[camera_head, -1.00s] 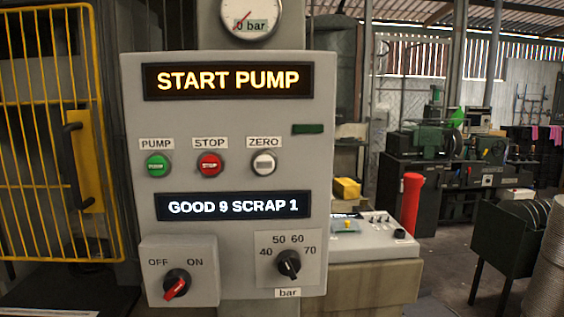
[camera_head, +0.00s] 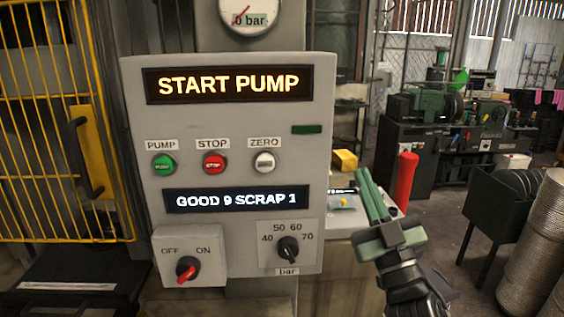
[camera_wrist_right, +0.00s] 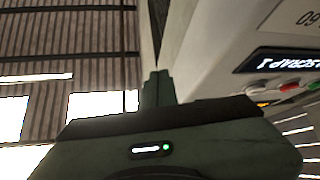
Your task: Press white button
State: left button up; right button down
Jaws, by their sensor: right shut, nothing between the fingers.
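The white button (camera_head: 264,163) sits under the ZERO label on the grey control panel (camera_head: 230,125). To its left are the red STOP button (camera_head: 214,163) and the green PUMP button (camera_head: 163,165). My right gripper (camera_head: 366,182) is shut and empty, its green fingers pointing up, to the right of the panel and apart from the white button. In the right wrist view, the shut fingers (camera_wrist_right: 157,85) show beside the panel's side, with the lower display (camera_wrist_right: 290,62) at the right. My left gripper is not in view.
The panel also carries a START PUMP display (camera_head: 229,84), a red OFF/ON switch (camera_head: 187,269) and a black bar dial (camera_head: 288,248). A yellow cage door (camera_head: 55,120) stands at left. A red cylinder (camera_head: 405,180) stands behind my right gripper. The space before the panel is clear.

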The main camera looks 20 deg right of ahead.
aim_at(282, 169)
jog(key=s+a+r+n+g+y, duration=0.3)
jog(key=a+r+n+g+y, duration=0.15)
jog(key=n+y, duration=0.7)
jog(key=s+a+r+n+g+y, duration=0.3)
jog(key=r+n+g+y, duration=0.3)
jog(key=n+y, duration=0.55)
notch_tip(282, 169, down, 6)
jog(key=n+g+h, duration=0.3)
jog(key=g+h, duration=0.3)
jog(key=shift+s+n, duration=0.3)
jog(key=shift+s, duration=0.05)
jog(key=w+a+p, duration=0.2)
jog(key=w+a, duration=0.2)
jog(key=w+a+p, duration=0.3)
jog(key=w, duration=0.1)
jog(key=shift+w+a+r, duration=0.1)
jog(key=shift+w+a, duration=0.05)
jog(key=shift+a, duration=0.2)
jog(key=shift+w+d, duration=0.1)
jog(key=shift+w, duration=0.25)
